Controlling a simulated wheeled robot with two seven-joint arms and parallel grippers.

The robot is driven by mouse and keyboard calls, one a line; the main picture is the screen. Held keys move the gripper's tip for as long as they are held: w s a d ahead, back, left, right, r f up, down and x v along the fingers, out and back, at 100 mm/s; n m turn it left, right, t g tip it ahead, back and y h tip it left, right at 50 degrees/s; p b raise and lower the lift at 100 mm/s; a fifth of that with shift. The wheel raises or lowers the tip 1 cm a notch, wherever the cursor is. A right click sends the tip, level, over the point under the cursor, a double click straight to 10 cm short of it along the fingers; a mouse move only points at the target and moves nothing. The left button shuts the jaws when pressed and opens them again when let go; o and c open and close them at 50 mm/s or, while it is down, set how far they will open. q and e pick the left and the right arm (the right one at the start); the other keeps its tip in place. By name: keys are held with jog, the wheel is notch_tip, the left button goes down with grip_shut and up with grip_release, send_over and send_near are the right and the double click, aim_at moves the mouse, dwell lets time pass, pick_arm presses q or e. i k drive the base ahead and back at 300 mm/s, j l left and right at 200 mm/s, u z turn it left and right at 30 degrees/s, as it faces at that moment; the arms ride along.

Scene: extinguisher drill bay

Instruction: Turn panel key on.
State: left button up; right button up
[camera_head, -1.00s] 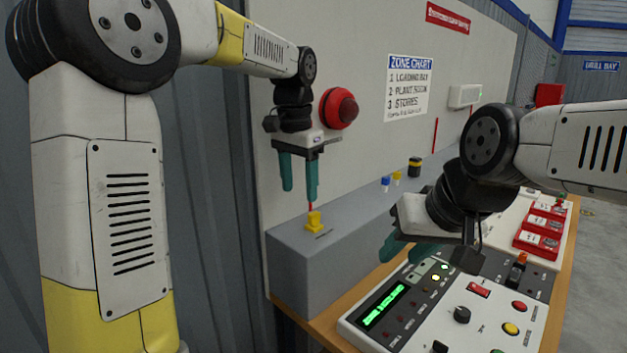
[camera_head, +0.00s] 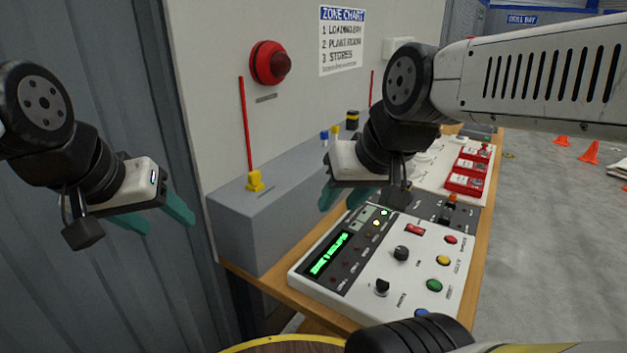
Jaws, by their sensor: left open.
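The white control panel (camera_head: 322,284) lies on the wooden bench with a lit green display (camera_head: 329,255). A dark key switch or knob (camera_head: 382,287) sits near its front edge; I cannot make out a separate key. Another round black knob (camera_head: 401,253) sits further back. My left gripper (camera_head: 160,217) is open and empty, off to the left in front of the grey corrugated wall, well apart from the panel. My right gripper (camera_head: 329,195) hangs above the panel's far left edge; its teal fingertips are partly hidden behind its own body, so its opening is unclear.
A red alarm dome (camera_head: 270,63) is on the wall. Red boxes (camera_head: 466,172) stand at the bench's far end. Orange cones (camera_head: 590,152) stand on the floor at right.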

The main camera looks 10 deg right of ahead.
aim_at(383, 285)
jog(key=z, duration=1.25)
jog(key=k+l+u, duration=0.35)
